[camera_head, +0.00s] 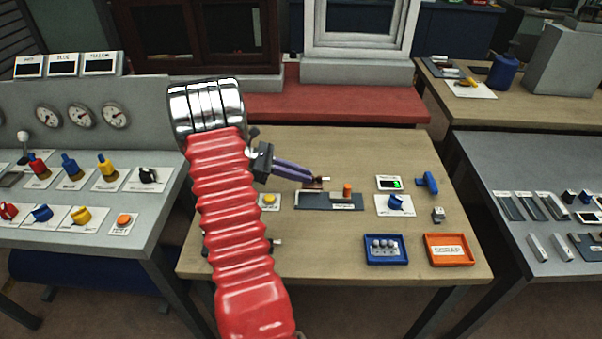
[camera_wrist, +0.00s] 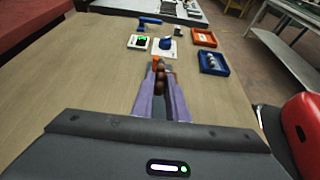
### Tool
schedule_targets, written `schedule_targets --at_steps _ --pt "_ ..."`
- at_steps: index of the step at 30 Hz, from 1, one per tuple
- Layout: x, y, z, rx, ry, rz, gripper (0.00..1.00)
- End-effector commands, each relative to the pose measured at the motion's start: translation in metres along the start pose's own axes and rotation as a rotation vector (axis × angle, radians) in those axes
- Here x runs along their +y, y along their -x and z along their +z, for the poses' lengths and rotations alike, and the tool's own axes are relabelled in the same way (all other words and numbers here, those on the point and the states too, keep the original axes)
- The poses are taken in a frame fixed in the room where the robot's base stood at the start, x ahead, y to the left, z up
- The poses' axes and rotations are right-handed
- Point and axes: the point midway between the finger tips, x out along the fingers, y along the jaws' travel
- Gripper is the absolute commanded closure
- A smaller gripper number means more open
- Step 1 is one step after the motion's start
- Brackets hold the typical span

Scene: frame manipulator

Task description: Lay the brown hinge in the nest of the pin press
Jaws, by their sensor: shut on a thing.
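My gripper (camera_head: 318,179) reaches over the wooden table with its purple fingers closed. In the wrist view the fingers (camera_wrist: 162,84) are shut on a small brown piece, the brown hinge (camera_wrist: 161,78). In the head view the hinge (camera_head: 314,185) is a tiny brown patch at the fingertips, largely covered. The pin press (camera_head: 318,202) has a dark base, a grey block and an orange knob, and it lies just below and right of the fingertips in the head view. I cannot tell whether the hinge touches it. The nest is not clearly visible.
On the table are a yellow button (camera_head: 269,201), a blue knob on a white plate (camera_head: 396,203), a small display (camera_head: 389,184), a blue tool (camera_head: 427,182), a blue tray of pale round parts (camera_head: 386,262) and an orange scrap tray (camera_head: 449,262). The table's front is mostly clear.

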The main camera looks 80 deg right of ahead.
Motion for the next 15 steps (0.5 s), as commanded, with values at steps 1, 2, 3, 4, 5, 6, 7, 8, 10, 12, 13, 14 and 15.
schedule_targets --at_steps 1,2,3,4,5,6,7,8,10,12,13,14,15 --pt "0.000 -0.001 -0.003 -0.001 0.001 0.000 1.00" --pt "0.000 -0.002 -0.004 -0.001 0.001 0.000 1.00" --pt "0.000 -0.003 -0.006 -0.001 0.001 0.000 1.00" --pt "0.000 -0.003 -0.007 -0.001 0.001 0.000 1.00" --pt "0.000 -0.004 -0.008 -0.001 0.000 0.000 1.00" --pt "0.000 -0.004 -0.010 -0.001 0.000 0.000 1.00" --pt "0.000 -0.005 -0.011 -0.001 0.000 0.000 1.00" --pt "0.000 -0.005 -0.013 -0.001 0.000 0.000 1.00" --pt "0.000 -0.007 -0.016 -0.001 0.000 -0.001 1.00" --pt "0.000 -0.008 -0.019 -0.001 0.001 -0.001 1.00" --pt "0.000 -0.009 -0.021 -0.001 0.001 -0.001 1.00" --pt "0.000 -0.009 -0.022 -0.001 0.001 0.000 1.00" --pt "0.000 -0.010 -0.024 0.000 0.001 0.000 1.00"
